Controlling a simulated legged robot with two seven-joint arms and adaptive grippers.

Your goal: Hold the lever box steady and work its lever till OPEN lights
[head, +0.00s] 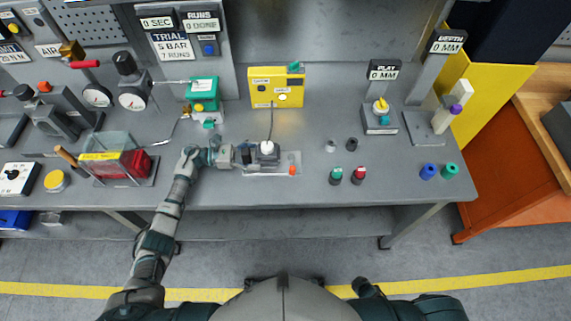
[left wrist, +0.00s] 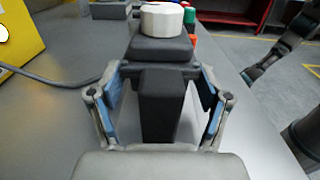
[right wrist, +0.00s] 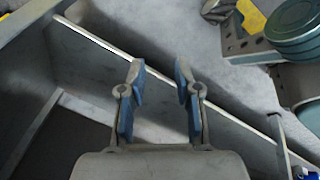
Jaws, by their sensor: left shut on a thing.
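The lever box (head: 267,160) is a dark box with a white round knob (head: 268,148) on top, on a light plate at the table's front. It also shows in the left wrist view (left wrist: 160,50), its narrow dark end block (left wrist: 160,105) between my fingers. My left gripper (head: 243,156) comes from the left and is shut on that block. A grey cable runs from the box to a yellow box (head: 277,76) with a pale round lamp (head: 283,97); its small labels are unreadable. My right gripper (right wrist: 158,80) is open and empty, away from the lever box.
A small orange part (head: 292,170) is at the plate's right end. Green (head: 336,175) and red (head: 358,174) knobs stand farther right. A clear-sided bin (head: 105,160) stands left. In the right wrist view, a grey panel edge (right wrist: 120,60) lies beyond my right fingers.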

